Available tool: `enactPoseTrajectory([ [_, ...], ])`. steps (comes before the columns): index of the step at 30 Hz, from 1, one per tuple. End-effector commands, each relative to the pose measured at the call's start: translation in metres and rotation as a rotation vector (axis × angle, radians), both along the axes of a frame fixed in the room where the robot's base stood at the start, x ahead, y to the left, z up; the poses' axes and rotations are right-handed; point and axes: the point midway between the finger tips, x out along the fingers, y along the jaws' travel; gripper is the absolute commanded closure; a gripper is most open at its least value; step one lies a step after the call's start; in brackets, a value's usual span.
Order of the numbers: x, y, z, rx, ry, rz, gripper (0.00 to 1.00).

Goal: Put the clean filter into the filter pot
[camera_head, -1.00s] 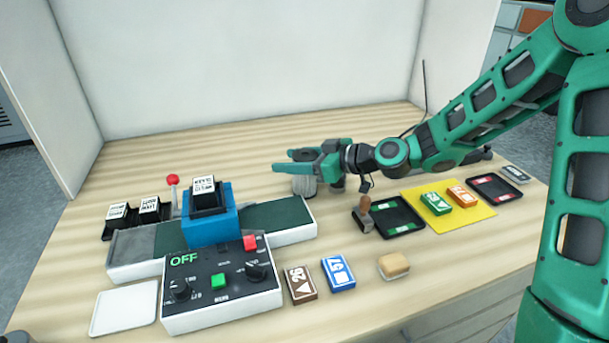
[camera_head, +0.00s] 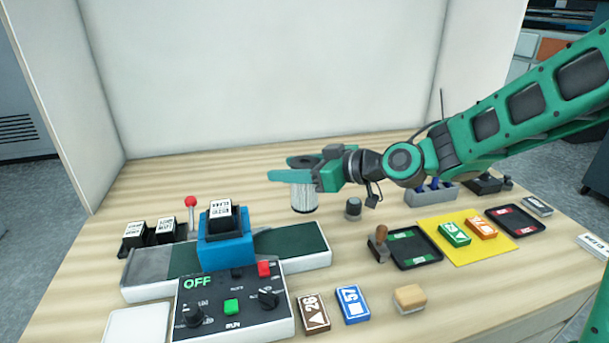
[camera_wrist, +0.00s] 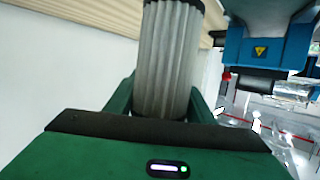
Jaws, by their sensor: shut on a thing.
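My gripper (camera_head: 282,169) is shut on a pleated, light grey cylindrical filter (camera_head: 304,199) and holds it upright, apparently just above the table. In the wrist view the filter (camera_wrist: 167,65) stands between the fingers, and a dark cap shows at its end. A short dark grey cylinder (camera_head: 353,209) stands on the table to the right of the held filter; it may be the filter pot, but I cannot tell whether it is hollow.
A laminating machine with a blue block (camera_head: 226,252) and control panel (camera_head: 235,305) stands at the left front. A stamp (camera_head: 378,243), dark tray (camera_head: 414,249) and yellow mat (camera_head: 466,250) are to the right. A grey holder (camera_head: 431,195) is behind them. The back-left table is clear.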

Motion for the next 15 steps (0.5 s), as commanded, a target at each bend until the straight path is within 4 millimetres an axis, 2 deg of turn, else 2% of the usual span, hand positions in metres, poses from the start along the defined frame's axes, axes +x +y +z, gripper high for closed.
enactPoseTrajectory([
  [1,-0.009,0.008,0.007,-0.002,-0.006,0.005,0.77],
  [6,-0.028,0.024,0.022,-0.001,-0.004,0.003,0.77],
  [15,-0.042,0.037,0.034,0.0,-0.002,0.001,0.77],
])
